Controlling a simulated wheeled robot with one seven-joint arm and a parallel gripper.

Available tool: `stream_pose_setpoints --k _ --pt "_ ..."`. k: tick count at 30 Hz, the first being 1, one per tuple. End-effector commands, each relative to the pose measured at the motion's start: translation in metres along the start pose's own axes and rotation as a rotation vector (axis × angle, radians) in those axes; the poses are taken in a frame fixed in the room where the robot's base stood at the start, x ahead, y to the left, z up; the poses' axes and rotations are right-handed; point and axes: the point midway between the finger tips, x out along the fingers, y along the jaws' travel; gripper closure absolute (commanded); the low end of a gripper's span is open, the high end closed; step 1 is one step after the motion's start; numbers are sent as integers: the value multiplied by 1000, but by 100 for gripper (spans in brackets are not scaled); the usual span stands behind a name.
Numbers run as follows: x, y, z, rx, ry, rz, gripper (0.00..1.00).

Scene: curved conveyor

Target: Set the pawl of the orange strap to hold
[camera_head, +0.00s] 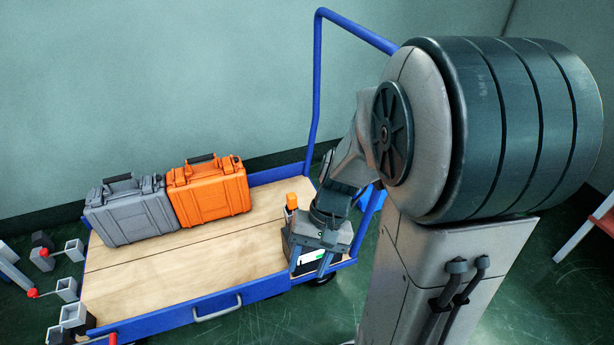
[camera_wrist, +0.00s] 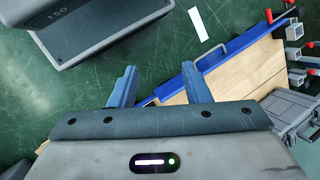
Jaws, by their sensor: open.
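My gripper (camera_head: 322,264) is over the right end of the blue trolley (camera_head: 262,287). In the wrist view my gripper (camera_wrist: 160,82) has its two blue-grey fingers apart, with nothing between them but green floor and a little of the trolley edge. No strap or pawl can be clearly made out in either view.
A grey case (camera_head: 130,215) and an orange case (camera_head: 210,195) stand on the wooden deck (camera_head: 190,262). Grey brackets with red knobs (camera_head: 33,293) cluster by the trolley's left end. A blue handle frame (camera_head: 315,90) rises behind. The deck's front middle is bare.

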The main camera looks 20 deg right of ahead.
Motion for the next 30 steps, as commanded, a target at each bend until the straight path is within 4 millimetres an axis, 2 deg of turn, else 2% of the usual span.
stream_pose_setpoints --k 6,17,23,30 --pt "23 5 -27 259 -157 -277 57" --pt "43 26 -92 679 -278 -823 57" --pt "50 56 -133 918 -275 -1156 57" --pt "61 114 -177 1211 -209 -1556 57"
